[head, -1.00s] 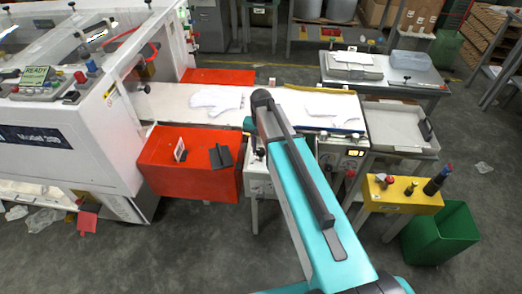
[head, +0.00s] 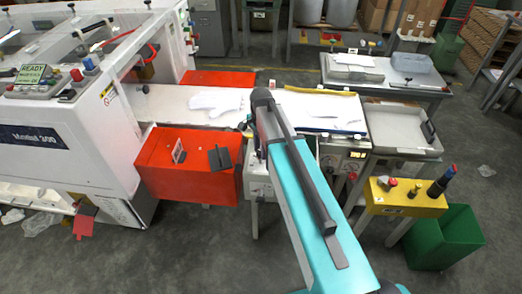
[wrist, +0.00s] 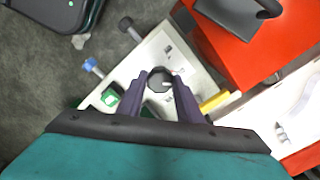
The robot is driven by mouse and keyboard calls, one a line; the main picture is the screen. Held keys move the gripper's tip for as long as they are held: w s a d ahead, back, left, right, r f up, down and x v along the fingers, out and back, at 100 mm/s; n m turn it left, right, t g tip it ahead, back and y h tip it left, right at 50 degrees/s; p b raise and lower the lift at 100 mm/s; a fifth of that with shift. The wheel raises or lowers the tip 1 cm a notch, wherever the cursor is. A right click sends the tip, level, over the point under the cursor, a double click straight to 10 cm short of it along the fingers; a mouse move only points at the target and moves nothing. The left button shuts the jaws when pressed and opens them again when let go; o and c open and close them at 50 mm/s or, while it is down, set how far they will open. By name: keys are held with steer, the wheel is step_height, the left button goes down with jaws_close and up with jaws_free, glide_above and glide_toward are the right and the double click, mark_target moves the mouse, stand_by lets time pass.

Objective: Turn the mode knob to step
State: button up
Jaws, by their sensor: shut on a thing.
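In the wrist view, a dark, many-sided knob (wrist: 159,79) with a pale mark sits on a white control panel (wrist: 150,50). My gripper (wrist: 160,77) has its two purple fingers on either side of this knob and is shut on it. I cannot read the lettering by the knob, so its setting is unclear. In the head view, the white panel box (head: 258,187) shows below the arm beside the red bin, and my arm hides the knob and fingertips.
A yellow box with knobs (head: 405,205) and a green bin (head: 445,237) stand at right. A machine display (head: 32,74) reads READY above a smaller line.

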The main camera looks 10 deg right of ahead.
stand_by(0.4)
steer(key=o, duration=1)
steer(key=shift+o, duration=0.2)
steer(key=shift+r, duration=0.2)
step_height(320, 180, up, 13)
steer(key=b, duration=0.3)
steer(key=shift+r, duration=0.2)
stand_by(0.5)
